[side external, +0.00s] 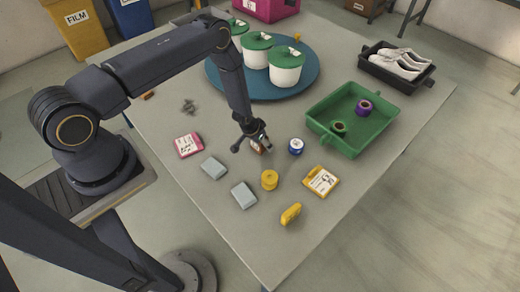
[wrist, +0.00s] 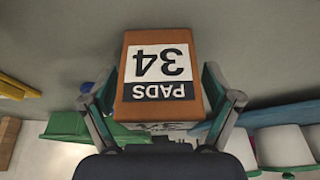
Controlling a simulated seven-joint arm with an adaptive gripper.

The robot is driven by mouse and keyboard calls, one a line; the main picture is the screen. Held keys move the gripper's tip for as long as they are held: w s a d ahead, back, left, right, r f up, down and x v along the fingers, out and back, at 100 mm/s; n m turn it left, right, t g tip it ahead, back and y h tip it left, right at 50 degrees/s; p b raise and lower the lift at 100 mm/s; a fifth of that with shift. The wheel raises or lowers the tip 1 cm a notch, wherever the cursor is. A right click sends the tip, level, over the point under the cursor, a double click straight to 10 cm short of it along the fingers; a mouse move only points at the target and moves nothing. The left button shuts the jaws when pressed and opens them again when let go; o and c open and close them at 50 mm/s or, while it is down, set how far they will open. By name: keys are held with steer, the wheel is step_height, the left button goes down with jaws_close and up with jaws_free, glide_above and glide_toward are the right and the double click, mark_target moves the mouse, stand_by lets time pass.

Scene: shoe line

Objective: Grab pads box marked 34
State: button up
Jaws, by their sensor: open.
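The brown-orange pads box (wrist: 122,70) lies close in front of my gripper in the wrist view. Its label reads "PADS 34", upside down in this view. In the side external view the box (side external: 258,148) shows small and partly hidden behind my gripper (side external: 252,143). In the wrist view my gripper (wrist: 160,105) is open, with one finger on each side of the near part of the box. Whether the fingers touch its sides is not clear.
A blue roll (side external: 296,146), a yellow roll (side external: 269,180), grey blocks (side external: 243,196) and a pink-red labelled box (side external: 187,145) lie around. A yellow labelled box (side external: 322,181) is to the right. A green tray (side external: 367,146) and a blue round platter (side external: 305,84) with lidded pots stand behind.

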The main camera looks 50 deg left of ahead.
steer(key=c, duration=1.1)
steer(key=shift+c, duration=0.2)
